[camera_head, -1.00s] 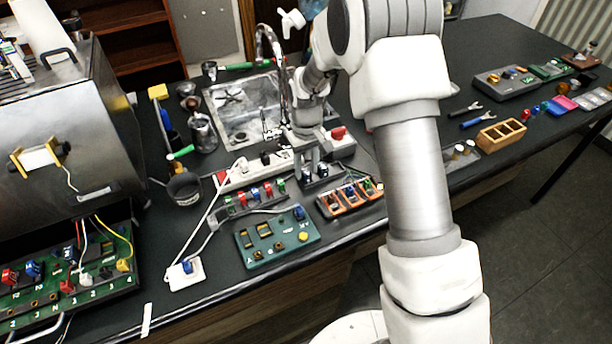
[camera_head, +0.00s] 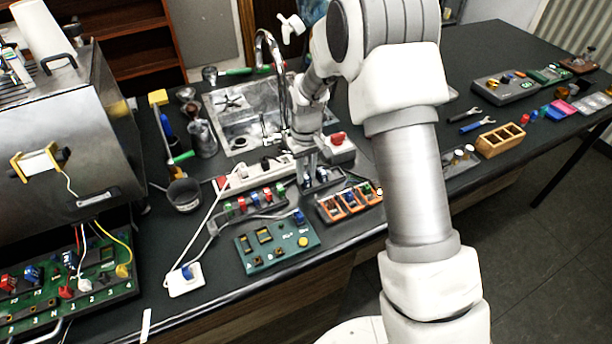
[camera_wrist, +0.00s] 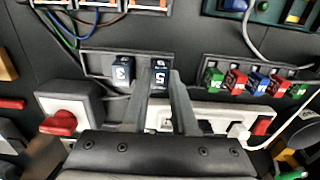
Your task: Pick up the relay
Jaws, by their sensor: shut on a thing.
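A dark relay marked 5 (camera_wrist: 160,78) stands at the right end of a dark holder (camera_wrist: 97,62) in the wrist view. My gripper (camera_wrist: 160,88) has its two fingers on either side of this relay and is shut on it. I cannot tell whether the relay is seated or slightly raised. A blue-black relay marked 3 (camera_wrist: 122,70) stands just left of it in the same holder. In the head view my gripper (camera_head: 309,172) is down at the holder, behind the orange tray, and the held relay is hard to make out.
A white power strip (camera_wrist: 205,115) and a red-switched box (camera_wrist: 72,108) lie close to my fingers. A rack of coloured plugs (camera_wrist: 250,85) is to the right. In the head view stand an orange-bin tray (camera_head: 348,203), a green panel (camera_head: 275,240) and a sink (camera_head: 240,120).

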